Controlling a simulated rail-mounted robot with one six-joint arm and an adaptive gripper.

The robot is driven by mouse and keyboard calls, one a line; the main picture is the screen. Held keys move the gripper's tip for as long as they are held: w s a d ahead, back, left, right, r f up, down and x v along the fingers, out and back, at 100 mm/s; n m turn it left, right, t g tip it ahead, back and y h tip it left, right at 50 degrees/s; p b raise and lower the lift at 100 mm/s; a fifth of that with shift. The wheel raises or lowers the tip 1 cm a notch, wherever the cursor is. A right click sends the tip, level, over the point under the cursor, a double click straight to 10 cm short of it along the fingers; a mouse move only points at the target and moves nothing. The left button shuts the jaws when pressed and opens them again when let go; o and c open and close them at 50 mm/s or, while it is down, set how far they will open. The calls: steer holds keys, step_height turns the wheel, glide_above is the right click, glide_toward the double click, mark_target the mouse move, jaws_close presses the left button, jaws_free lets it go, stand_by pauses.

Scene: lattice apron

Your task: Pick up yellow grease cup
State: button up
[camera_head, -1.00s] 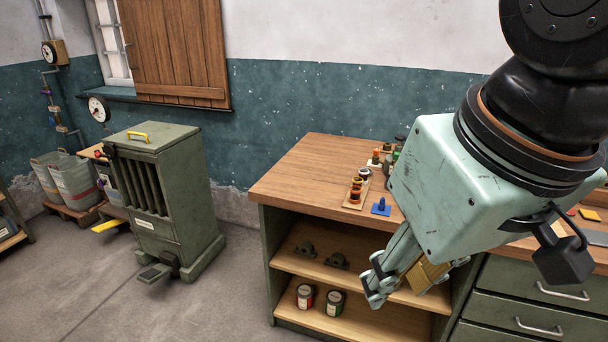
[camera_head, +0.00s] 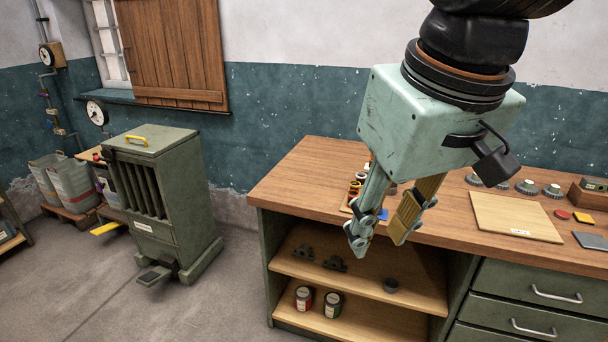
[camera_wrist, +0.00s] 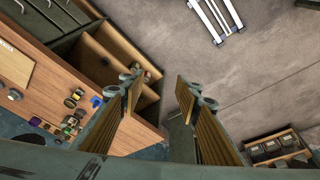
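I cannot pick out the yellow grease cup for certain. A small row of cups with orange-yellow bands (camera_head: 355,187) stands on the bench top, partly behind my gripper. In the wrist view, small cup-like things, some yellowish (camera_wrist: 78,93), stand on the bench at the left. My gripper (camera_head: 378,240) is open and empty, pointing down in front of the bench's front edge. In the wrist view its two fingers (camera_wrist: 158,88) are wide apart, with only shelf edge and floor between them.
The wooden bench top (camera_head: 300,170) has free room at its left. A blue piece (camera_head: 383,214) is partly behind the fingers. Two cans (camera_head: 333,304) stand on the lower shelf.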

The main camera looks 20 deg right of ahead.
steer(key=w+d+r+n+g+p, duration=0.1)
steer(key=w+d+r+p, duration=0.15)
steer(key=w, duration=0.55)
steer(key=w+d+r+n+p, duration=0.1)
steer(key=w+r+p, duration=0.15)
steer(key=w, duration=0.65)
steer(key=n+g+p, duration=0.3)
steer(key=n+p, duration=0.1)
steer(key=p, duration=1)
glide_above(355, 183)
step_height(355, 183, down, 20)
steer(key=shift+r, duration=0.2)
steer(key=shift+s+f, duration=0.1)
steer(key=shift+f, duration=4.2)
steer(key=shift+f, duration=0.1)
steer(key=shift+f+p, duration=0.55)
steer(key=shift+f, duration=1.95)
